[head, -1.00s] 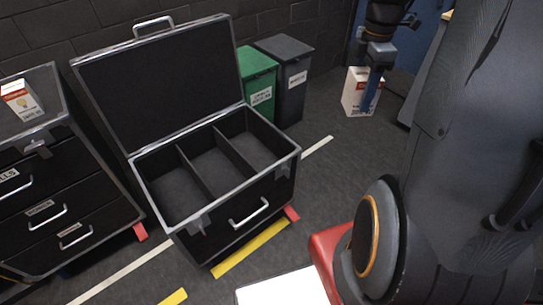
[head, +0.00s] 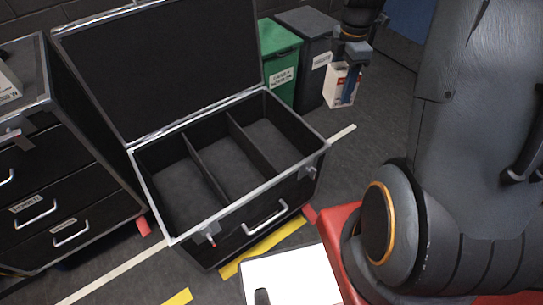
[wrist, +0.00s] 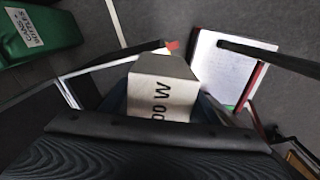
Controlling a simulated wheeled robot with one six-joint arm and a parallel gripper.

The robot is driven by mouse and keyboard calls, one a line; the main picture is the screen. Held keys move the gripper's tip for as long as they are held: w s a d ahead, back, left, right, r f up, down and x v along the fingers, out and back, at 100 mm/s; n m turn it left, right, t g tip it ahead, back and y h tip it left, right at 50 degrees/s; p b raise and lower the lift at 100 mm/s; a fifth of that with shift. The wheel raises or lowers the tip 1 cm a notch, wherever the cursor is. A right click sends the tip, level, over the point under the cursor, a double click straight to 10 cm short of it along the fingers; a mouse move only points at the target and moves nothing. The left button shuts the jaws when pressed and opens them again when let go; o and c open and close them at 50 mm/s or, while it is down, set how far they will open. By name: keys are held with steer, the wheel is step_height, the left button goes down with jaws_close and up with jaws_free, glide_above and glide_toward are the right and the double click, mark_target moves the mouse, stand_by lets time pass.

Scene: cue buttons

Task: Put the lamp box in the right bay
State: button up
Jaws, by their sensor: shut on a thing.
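A white lamp box (head: 336,88) with red print is held in my gripper (head: 350,90), up and to the right of the open case, near the bins. In the wrist view the lamp box (wrist: 162,92) shows black "00 W" lettering, and my gripper is shut on it. The black case (head: 262,218) stands open with its lid up. Two dividers split it into three bays, all empty. The right bay (head: 278,140) is at the case's right end, beside the bins. The box is outside the case.
A green bin (head: 280,60) and a dark grey bin (head: 316,62) stand behind the case's right end. A drawer unit (head: 70,190) is at left, with another carton (head: 8,84) on top, partly cut off. A white sheet (head: 290,278) lies in front, near my red base.

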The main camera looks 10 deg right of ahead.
steer(key=shift+w+a+f+n+b, duration=0.75)
steer(key=shift+w+a+f+b, duration=1.05)
steer(key=shift+f, duration=4.55)
steer(key=shift+w+a+f+n+b, duration=0.8)
steer(key=shift+a+f+b, duration=1.9)
steer(key=shift+f, duration=3.7)
steer(key=shift+w+a+f+n+b, duration=0.65)
steer(key=shift+w+a+f+b, duration=1.15)
steer(key=shift+f, duration=4.55)
steer(key=shift+s+a+f, duration=0.1)
steer(key=shift+s+a, duration=0.35)
steer(key=shift+a, duration=0.3)
steer(key=o, duration=0.7)
steer(key=shift+f, duration=0.1)
steer(key=o, duration=0.4)
steer(key=shift+c, duration=0.2)
